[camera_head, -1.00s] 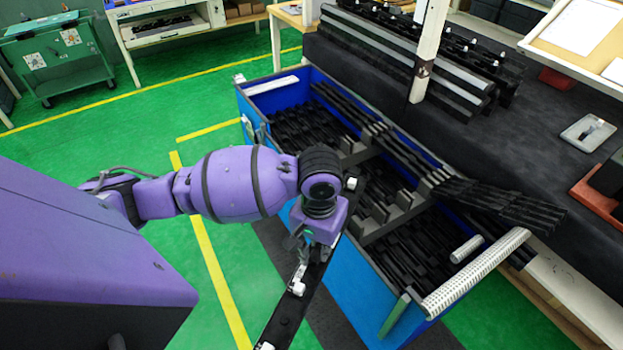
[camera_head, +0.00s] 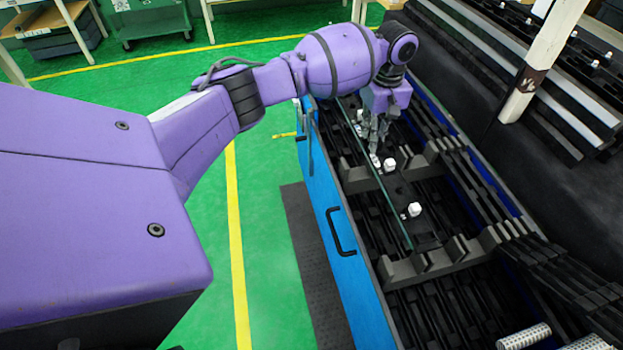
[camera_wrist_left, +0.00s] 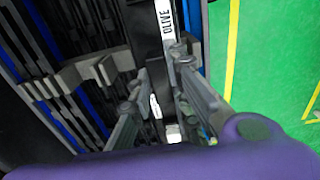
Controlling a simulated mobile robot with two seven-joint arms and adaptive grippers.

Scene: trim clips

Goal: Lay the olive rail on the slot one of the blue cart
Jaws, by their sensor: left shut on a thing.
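My left gripper (camera_head: 376,150) is shut on the olive rail (camera_head: 402,190), a long dark strip with a greenish edge and white clips. The rail runs lengthwise above the near side of the blue cart (camera_head: 345,240), over its grey notched dividers (camera_head: 430,260). I cannot tell whether it touches them. In the left wrist view, the rail's white label reading OLIVE (camera_wrist_left: 167,18) shows beyond the gripper (camera_wrist_left: 163,90), beside a notched divider (camera_wrist_left: 95,72). The slot beneath the rail is mostly hidden. My right gripper is out of view.
Several black rails (camera_head: 485,205) lie along the cart's far side. A white post (camera_head: 540,62) stands by the dark bench at the right. White perforated rolls (camera_head: 524,337) lie at the cart's front end.

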